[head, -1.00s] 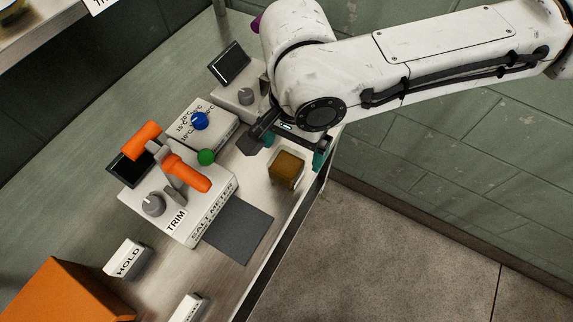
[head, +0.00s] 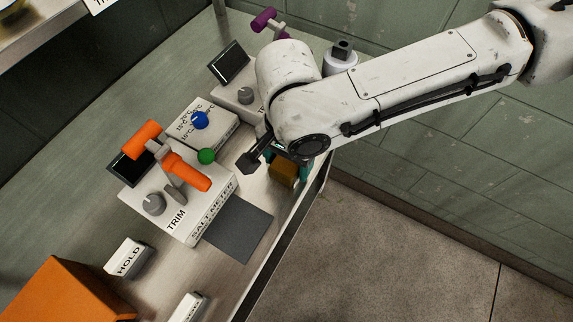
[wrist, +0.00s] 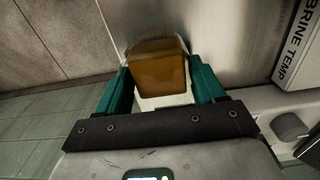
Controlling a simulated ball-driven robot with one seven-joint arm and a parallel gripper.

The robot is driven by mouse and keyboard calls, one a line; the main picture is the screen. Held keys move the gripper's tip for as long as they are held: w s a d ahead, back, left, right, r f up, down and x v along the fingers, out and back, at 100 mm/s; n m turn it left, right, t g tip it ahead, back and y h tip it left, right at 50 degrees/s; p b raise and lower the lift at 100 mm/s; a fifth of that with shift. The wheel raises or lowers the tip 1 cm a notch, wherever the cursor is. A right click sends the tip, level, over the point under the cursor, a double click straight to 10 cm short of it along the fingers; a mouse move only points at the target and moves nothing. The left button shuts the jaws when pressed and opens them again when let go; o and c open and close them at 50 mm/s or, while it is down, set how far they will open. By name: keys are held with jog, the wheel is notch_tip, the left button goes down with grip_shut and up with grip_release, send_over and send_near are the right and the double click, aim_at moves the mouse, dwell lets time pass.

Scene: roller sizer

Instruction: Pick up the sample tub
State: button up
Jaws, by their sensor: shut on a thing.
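The sample tub appears to be the small brown-amber tub (head: 284,171) on the steel counter near its right edge. It also shows in the wrist view (wrist: 158,72), with a pale lower part. My gripper (wrist: 160,84) has its teal fingers on both sides of the tub and is shut on it. In the head view my gripper (head: 287,160) is over the tub, and my arm hides part of it. I cannot tell whether the tub touches the counter.
The salt meter (head: 185,205) with its orange handle stands left of the tub, a dark mat (head: 238,228) in front. An orange box (head: 65,290) is front left. The counter's right edge is close.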

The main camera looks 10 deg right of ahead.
jog(key=c, duration=0.5)
jog(key=shift+r, duration=0.1)
